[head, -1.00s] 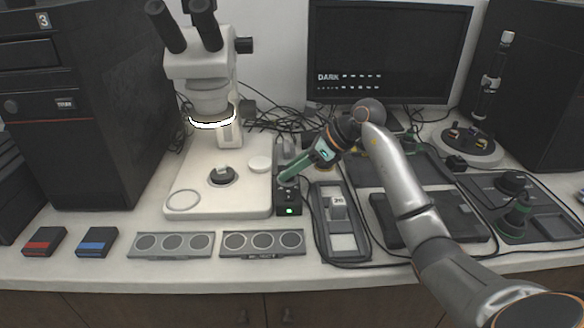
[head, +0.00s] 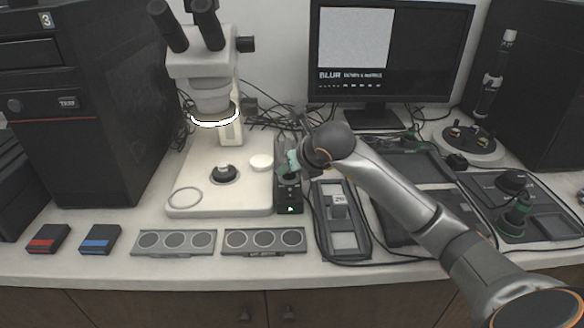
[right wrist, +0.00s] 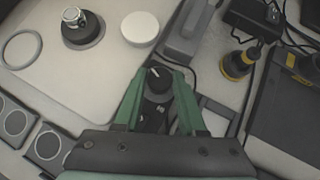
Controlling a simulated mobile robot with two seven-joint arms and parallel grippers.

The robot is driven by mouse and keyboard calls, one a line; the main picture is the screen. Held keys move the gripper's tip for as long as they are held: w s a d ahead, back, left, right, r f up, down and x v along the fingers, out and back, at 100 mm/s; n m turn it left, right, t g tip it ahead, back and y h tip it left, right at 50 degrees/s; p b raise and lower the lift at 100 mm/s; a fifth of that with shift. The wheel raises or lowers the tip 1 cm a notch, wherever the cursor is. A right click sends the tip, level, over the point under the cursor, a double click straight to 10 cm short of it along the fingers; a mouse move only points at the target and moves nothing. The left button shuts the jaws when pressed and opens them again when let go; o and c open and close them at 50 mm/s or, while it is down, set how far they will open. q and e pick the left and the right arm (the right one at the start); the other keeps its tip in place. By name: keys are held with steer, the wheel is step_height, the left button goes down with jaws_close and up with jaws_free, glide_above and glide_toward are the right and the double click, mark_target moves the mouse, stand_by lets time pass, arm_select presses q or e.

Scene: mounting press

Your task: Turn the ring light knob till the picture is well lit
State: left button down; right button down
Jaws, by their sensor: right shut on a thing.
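The ring light (head: 215,121) glows white under the microscope head (head: 210,68). My right gripper (head: 288,166) reaches over this box. In the right wrist view its green fingers (right wrist: 158,80) are shut on the black knob (right wrist: 158,77) with a white mark, one finger on each side. The monitor (head: 420,60) shows a bright grey picture at its left with the word BLUR below. My left gripper is not in view.
A white disc (head: 261,162) lies on the microscope base (head: 240,200). A long tray (head: 357,247) and cables lie right of the control box. Two slide holders (head: 172,243) and red (head: 49,239) and blue (head: 99,240) boxes line the front.

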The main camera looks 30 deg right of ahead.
steer(key=shift+a+m+h, duration=0.1)
steer(key=shift+m+h, duration=0.7)
steer(key=shift+m, duration=0.2)
steer(key=shift+c, duration=2.4)
jaws_free()
steer(key=shift+s+r, duration=0.1)
steer(key=v, duration=1.2)
steer(key=shift+r, duration=0.25)
steer(key=shift+a, duration=0.15)
